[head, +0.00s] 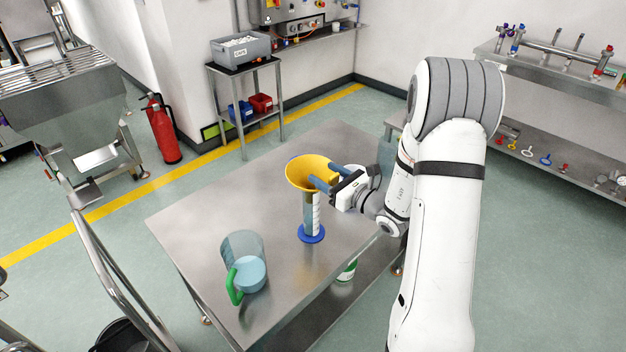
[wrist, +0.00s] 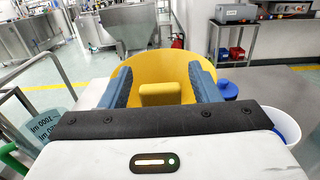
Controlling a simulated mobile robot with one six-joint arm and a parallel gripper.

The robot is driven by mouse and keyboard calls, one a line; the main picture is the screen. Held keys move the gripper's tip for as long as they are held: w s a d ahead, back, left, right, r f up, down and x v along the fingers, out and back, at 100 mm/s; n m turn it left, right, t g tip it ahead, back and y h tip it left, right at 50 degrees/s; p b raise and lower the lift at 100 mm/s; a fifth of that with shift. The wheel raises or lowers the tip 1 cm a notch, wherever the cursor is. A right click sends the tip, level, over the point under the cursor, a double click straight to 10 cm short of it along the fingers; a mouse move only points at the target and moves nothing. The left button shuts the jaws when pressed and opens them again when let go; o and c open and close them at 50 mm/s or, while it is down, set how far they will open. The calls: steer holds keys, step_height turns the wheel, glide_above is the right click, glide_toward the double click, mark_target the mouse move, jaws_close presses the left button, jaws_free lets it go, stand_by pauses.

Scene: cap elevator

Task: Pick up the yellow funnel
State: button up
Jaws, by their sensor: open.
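The yellow funnel (head: 309,172) sits upright in the top of a clear measuring cylinder with a blue base, standing on the steel table. It also shows in the wrist view (wrist: 173,68), where a raised yellow tab (wrist: 160,93) on its near side faces me. My gripper (head: 325,181) is open at the funnel's right side in the head view. In the wrist view its two blue fingers (wrist: 160,88) stand on either side of the yellow tab, with gaps to it. Whether the fingertips touch the funnel's rim I cannot tell.
The measuring cylinder (head: 310,217) stands under the funnel. A clear jug (head: 245,262) with a green handle stands on the steel table (head: 205,220) to the left. A white container (wrist: 280,126) is at right in the wrist view.

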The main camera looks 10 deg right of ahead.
steer(key=shift+c, duration=0.4)
steer(key=c, duration=1.1)
steer(key=shift+c, duration=0.2)
steer(key=shift+r, duration=0.2)
steer(key=shift+r, duration=0.2)
steer(key=r, duration=0.3)
steer(key=r+b, duration=0.1)
steer(key=r, duration=0.2)
steer(key=shift+s+d, duration=0.2)
steer(key=b+v, duration=0.2)
steer(key=v, duration=1.2)
steer(key=shift+r, duration=0.15)
